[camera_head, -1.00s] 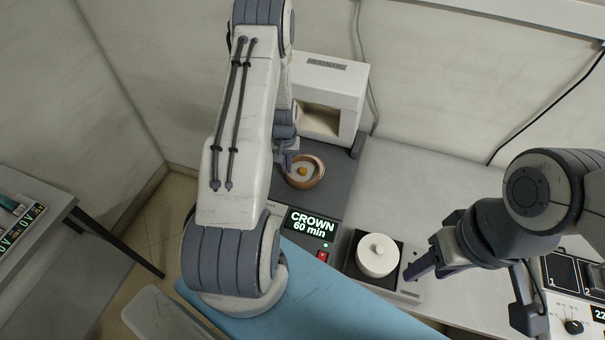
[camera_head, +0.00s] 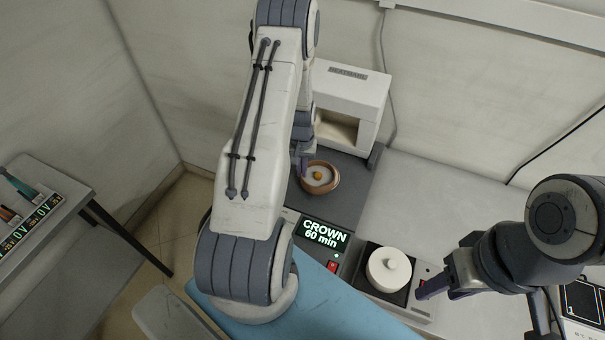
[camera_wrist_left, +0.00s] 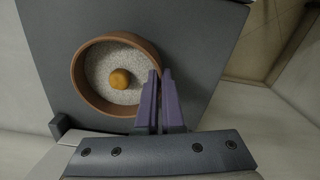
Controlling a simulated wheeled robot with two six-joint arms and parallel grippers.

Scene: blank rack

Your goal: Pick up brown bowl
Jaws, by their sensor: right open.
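The brown bowl (camera_head: 334,185) sits on the dark grey plate in front of the white oven-like box. It holds pale grainy material with an orange lump in the middle. In the left wrist view the bowl (camera_wrist_left: 88,101) is seen from above. My left gripper (camera_head: 301,168) is at the bowl's left edge in the head view. In the left wrist view its purple fingers (camera_wrist_left: 160,72) are close together, one on each side of the bowl's rim. My right gripper (camera_head: 424,291) is open and empty, beside the white lidded pot.
The white box (camera_head: 347,97) with an open front stands behind the bowl. A display reading "CROWN 60 min" (camera_head: 324,232) is in front. The white lidded pot (camera_head: 388,270) stands to the right. The white counter (camera_head: 440,200) is clear.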

